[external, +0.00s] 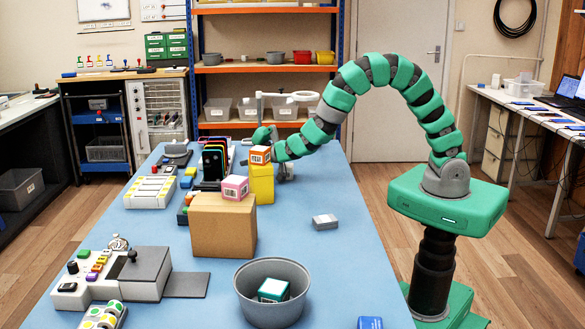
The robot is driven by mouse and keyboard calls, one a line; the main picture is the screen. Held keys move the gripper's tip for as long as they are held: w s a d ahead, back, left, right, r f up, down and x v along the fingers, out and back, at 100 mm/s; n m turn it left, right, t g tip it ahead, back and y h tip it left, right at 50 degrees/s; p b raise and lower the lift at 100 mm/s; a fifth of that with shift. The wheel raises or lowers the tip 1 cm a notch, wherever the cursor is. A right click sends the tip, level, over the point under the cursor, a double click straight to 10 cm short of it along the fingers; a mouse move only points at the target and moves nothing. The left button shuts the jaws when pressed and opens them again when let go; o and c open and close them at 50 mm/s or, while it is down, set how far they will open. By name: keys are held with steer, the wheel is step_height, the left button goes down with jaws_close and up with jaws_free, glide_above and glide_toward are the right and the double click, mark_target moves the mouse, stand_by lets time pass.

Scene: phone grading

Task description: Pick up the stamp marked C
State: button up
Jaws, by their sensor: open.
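My gripper (268,136) is at the end of the green arm, over the far part of the blue table, just behind an orange-and-white cube. The arm arches over from the right. Its fingers are small and partly hidden by the arm and the cube, and I see nothing held in them. I cannot make out a letter C on any thing, so I cannot tell which one is the stamp marked C. Small coloured pieces (97,266) sit on a white-grey device at the near left; they are too small to read.
On the blue table (330,270) stand a cardboard box (222,228) with a pink cube (235,188), a yellow block (262,188) with the orange-and-white cube (260,155), a black rack (213,165), and a grey bowl (272,312) holding a teal cube (273,290). The right middle is mostly clear.

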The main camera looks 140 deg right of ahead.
steer(key=shift+d, duration=0.1)
jaws_close()
